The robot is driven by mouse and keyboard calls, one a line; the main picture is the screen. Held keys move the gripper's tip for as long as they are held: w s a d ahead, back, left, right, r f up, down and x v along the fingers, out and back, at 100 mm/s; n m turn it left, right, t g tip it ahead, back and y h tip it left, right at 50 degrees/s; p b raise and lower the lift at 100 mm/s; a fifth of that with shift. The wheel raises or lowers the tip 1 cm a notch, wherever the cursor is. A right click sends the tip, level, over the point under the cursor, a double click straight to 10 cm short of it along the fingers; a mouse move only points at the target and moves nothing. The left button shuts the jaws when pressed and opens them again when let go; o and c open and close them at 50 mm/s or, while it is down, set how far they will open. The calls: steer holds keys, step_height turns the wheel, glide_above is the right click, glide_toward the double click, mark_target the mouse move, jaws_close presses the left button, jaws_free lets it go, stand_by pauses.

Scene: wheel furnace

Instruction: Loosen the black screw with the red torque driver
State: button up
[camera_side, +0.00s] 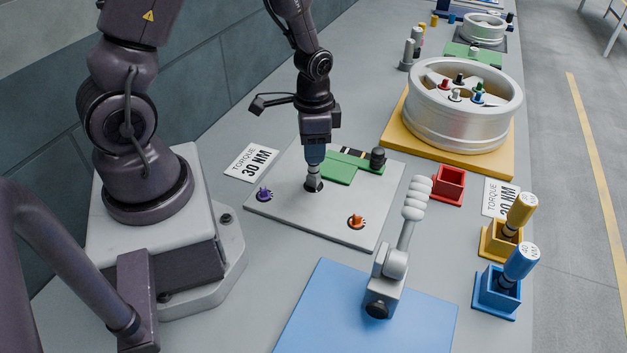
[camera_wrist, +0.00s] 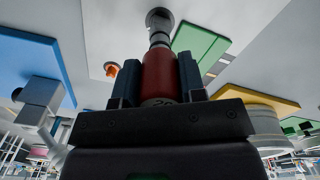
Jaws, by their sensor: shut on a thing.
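My gripper (camera_side: 315,153) points straight down over the grey plate (camera_side: 290,212) and is shut on the red torque driver. In the wrist view the red driver (camera_wrist: 159,72) sits between the two dark fingers, with a number partly showing on its end. In the side view the fingers hide its red body and only its grey shaft (camera_side: 313,172) shows. The driver's tip is down at the black screw (camera_side: 313,188), which also shows in the wrist view (camera_wrist: 159,17). The tip appears to touch the screw, but I cannot tell how deeply it is seated.
A purple screw (camera_side: 264,194) and an orange screw (camera_side: 357,221) flank it on the plate. The red holder (camera_side: 448,187) is empty. Yellow (camera_side: 520,209) and blue (camera_side: 521,261) drivers stand in holders at right. A grey lever (camera_side: 397,255) stands on a blue mat (camera_side: 330,310). A wheel (camera_side: 462,122) is behind.

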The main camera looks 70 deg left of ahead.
steer(key=shift+f, duration=0.15)
steer(key=o, duration=1.2)
steer(key=shift+c, duration=0.2)
